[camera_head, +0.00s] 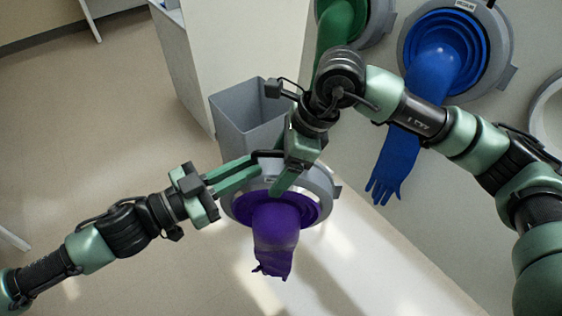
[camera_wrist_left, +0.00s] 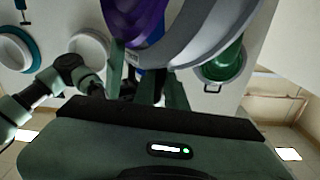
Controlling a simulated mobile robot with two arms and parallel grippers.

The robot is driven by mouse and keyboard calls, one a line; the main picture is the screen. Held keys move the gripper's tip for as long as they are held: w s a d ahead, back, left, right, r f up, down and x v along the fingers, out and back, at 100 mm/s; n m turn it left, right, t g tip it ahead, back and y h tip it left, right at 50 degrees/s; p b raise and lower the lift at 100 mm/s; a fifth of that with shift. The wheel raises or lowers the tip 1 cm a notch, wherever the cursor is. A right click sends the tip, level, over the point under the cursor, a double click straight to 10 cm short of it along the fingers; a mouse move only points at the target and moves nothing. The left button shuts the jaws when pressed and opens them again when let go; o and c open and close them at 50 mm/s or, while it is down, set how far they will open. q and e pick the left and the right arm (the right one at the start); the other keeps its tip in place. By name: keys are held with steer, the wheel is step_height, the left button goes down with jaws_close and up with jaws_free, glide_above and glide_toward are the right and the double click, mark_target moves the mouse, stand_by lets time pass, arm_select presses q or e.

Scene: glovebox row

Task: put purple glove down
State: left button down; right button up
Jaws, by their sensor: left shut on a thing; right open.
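The purple glove (camera_head: 275,235) hangs from its grey ring (camera_head: 236,207), cuff up and fingers down, in the air clear of the wall. My left gripper (camera_head: 252,168) is shut on the upper rim of this ring. In the left wrist view the purple cuff (camera_wrist_left: 137,18) and the grey ring (camera_wrist_left: 205,40) fill the top middle. My right gripper (camera_head: 283,172) is open and points down at the same rim from above; its fingers partly overlap the ring, and I cannot tell if they touch it.
A grey bin (camera_head: 247,118) stands open just behind the ring. A blue glove (camera_head: 398,160) and a green glove (camera_head: 340,30) hang from wall ports at the upper right. An empty white port (camera_head: 549,112) is at the far right.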

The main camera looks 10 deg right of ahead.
arm_select(q)
steer(key=shift+r, duration=0.1)
arm_select(e)
jaws_close()
arm_select(q)
steer(key=c, duration=1.4)
jaws_free()
arm_select(e)
steer(key=shift+r, duration=0.1)
arm_select(q)
steer(key=shift+o, duration=0.2)
